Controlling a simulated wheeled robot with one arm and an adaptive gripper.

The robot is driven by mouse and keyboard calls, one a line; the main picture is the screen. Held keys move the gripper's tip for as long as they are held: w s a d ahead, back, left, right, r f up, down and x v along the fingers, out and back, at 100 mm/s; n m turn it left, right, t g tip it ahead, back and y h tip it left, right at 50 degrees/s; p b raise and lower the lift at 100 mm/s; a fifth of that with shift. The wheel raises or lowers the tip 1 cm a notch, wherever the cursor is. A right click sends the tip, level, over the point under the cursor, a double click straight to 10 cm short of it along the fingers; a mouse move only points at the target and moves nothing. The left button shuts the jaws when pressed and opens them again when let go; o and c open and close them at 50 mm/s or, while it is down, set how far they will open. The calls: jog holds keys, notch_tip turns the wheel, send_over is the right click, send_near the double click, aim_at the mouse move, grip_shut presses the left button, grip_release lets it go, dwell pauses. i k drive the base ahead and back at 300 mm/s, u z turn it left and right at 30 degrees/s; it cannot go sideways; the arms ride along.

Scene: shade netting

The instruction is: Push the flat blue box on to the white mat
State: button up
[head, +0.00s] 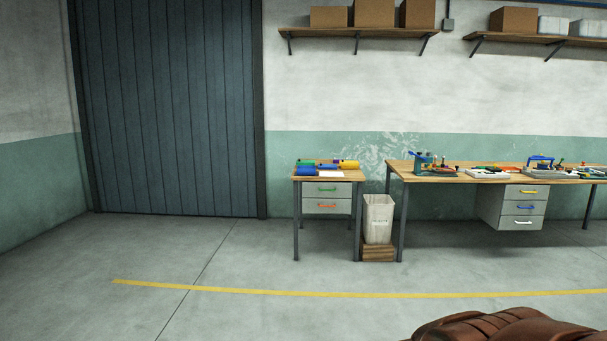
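A small wooden-topped table (303,179) stands against the back wall, far from me. A blue item (306,171) lies at the front left of its top; it may be the flat blue box, but it is too small to be sure of its shape. A small white patch (330,174), which looks like the white mat, lies at the front, to the right of the blue item. I cannot tell whether the two touch. My gripper is not in view.
Green (305,162) and yellow (348,164) items lie behind on the small table. A white bin (378,218) on a wooden crate (378,254) stands between it and a long workbench (420,179). A brown object (500,326) fills the bottom right. The floor left of centre is clear.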

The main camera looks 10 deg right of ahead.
aim_at(306, 171)
jog(key=z, duration=0.35)
jog(key=i, duration=1.65)
jog(key=z, duration=0.5)
jog(key=i, duration=3.5)
jog(key=u, duration=1)
jog(key=i, duration=1.8)
jog(key=u, duration=0.95)
jog(key=i, duration=0.65)
jog(key=u, duration=0.2)
